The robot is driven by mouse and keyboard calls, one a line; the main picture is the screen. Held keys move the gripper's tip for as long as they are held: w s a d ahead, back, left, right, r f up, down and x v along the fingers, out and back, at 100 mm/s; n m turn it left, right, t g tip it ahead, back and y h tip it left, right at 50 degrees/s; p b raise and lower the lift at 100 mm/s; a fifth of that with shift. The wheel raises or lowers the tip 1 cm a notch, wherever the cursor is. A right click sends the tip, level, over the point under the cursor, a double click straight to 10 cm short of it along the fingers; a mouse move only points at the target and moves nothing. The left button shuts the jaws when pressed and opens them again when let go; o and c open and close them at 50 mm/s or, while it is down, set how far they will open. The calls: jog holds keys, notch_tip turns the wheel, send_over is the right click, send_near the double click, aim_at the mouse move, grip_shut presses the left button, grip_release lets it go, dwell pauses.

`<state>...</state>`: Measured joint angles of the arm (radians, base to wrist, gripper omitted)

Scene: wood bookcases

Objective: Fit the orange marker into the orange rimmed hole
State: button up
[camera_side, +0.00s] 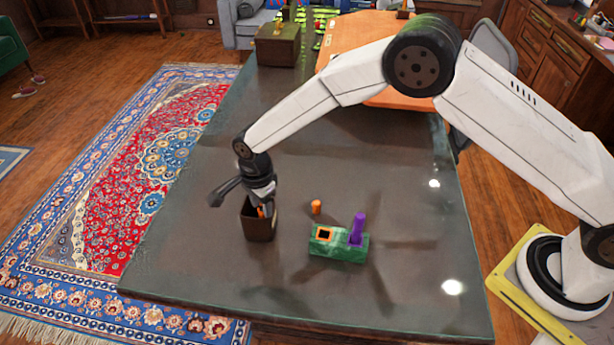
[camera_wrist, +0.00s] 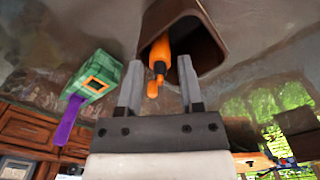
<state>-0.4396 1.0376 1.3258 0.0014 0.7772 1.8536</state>
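The orange marker (camera_wrist: 160,50) stands tilted in a dark brown cup (camera_side: 260,228), its orange end and a dark band showing in the wrist view; its lower part is hidden inside the cup. My gripper (camera_side: 262,200) is just above the cup, pointing down into it. In the wrist view its two fingers (camera_wrist: 161,88) are apart, on either side of the marker's end, with gaps visible. The green block (camera_side: 340,250) stands to the right of the cup on the table. Its orange rimmed hole (camera_side: 323,234) looks empty. A purple marker (camera_side: 357,228) stands upright in the block's other end.
A small orange piece (camera_side: 316,207) stands on the dark table (camera_side: 400,290) behind the block. A brown box (camera_side: 278,48) and an orange board (camera_side: 350,40) are at the far end. The table's front and right areas are clear.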

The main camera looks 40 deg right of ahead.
grip_shut()
jog(key=shift+r, duration=0.15)
notch_tip(320, 180, up, 18)
dwell(0.8)
dwell(0.4)
